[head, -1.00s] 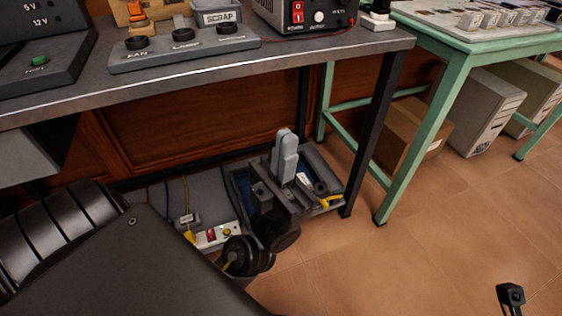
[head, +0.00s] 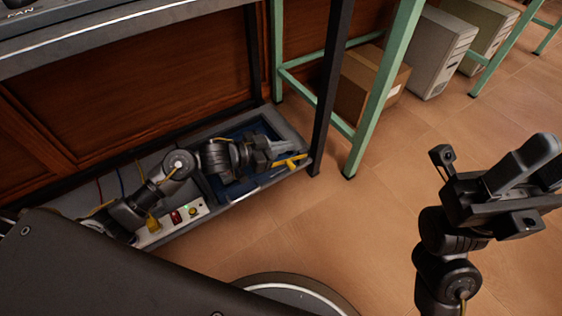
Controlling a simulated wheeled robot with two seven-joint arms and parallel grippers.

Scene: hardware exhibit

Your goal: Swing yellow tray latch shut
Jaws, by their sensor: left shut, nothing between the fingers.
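The yellow latch (head: 290,161) is at the right end of the blue-lined grey tray (head: 293,133), low under the workbench. My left arm reaches across the lower shelf from the left. My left gripper (head: 284,146) is shut and empty over the right end of the tray, its fingertips pointing right, close beside the latch. I cannot tell whether they touch it. The gripper and wrist hide much of the tray's inside. My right gripper (head: 527,163) is raised over the floor at the right, away from the tray. I cannot tell whether its fingers are apart.
A white power strip (head: 180,218) with a red switch lies left of the tray. The bench's dark leg (head: 331,90) stands just right of the tray, with a green table leg (head: 385,85) beyond. A cardboard box (head: 370,82) sits behind. The floor in front is clear.

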